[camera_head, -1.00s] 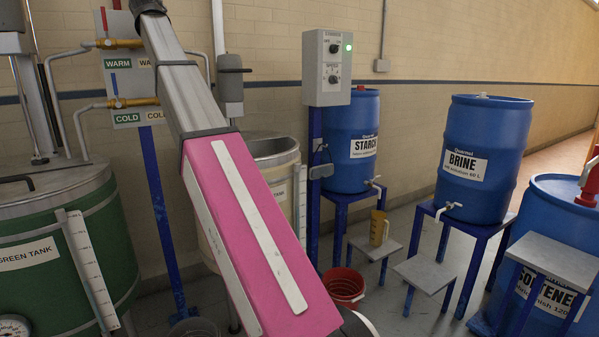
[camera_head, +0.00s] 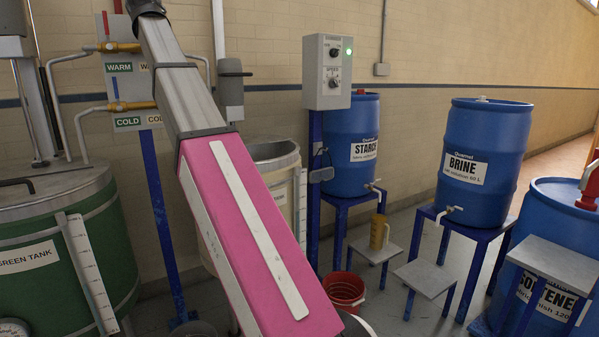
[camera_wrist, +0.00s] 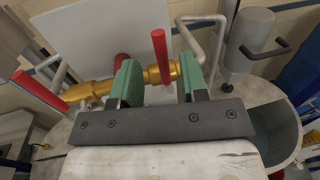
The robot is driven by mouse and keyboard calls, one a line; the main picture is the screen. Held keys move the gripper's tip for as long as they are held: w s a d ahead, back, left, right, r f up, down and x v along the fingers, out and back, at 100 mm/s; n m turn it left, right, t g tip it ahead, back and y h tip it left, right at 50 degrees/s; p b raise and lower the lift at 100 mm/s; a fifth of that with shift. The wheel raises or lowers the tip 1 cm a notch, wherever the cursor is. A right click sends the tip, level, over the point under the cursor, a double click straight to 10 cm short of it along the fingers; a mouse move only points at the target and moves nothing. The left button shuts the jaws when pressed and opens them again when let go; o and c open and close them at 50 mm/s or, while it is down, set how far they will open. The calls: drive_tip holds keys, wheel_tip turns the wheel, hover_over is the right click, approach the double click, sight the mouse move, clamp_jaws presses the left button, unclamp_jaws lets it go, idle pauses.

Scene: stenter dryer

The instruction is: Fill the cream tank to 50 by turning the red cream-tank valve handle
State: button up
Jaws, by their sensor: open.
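My gripper (camera_wrist: 157,64) shows in the wrist view with its two green-padded fingers apart. A red valve handle (camera_wrist: 159,50) stands upright in the gap between them, nearer the right finger; I cannot tell if they touch. It joins a brass valve body (camera_wrist: 100,89). A second red handle (camera_wrist: 38,90) slants at the left, outside the fingers. In the head view the cream tank (camera_head: 279,160) stands behind my arm, partly hidden, with a white level scale (camera_head: 301,205) on its side. Its level is not readable. My gripper is out of sight there.
The WARM/COLD valve panel (camera_head: 128,95) stands left of my arm. The green tank (camera_head: 70,215) is at the left. A grey control box (camera_head: 327,70) with a green light stands right of my arm. Blue drums, including the BRINE drum (camera_head: 485,185), stand further right.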

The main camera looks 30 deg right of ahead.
drive_tip(key=shift+s+a, duration=0.25)
drive_tip(key=shift+s, duration=1.1)
drive_tip(key=shift+s+a, duration=0.25)
drive_tip(key=shift+s, duration=1.05)
drive_tip(key=shift+s, duration=0.1)
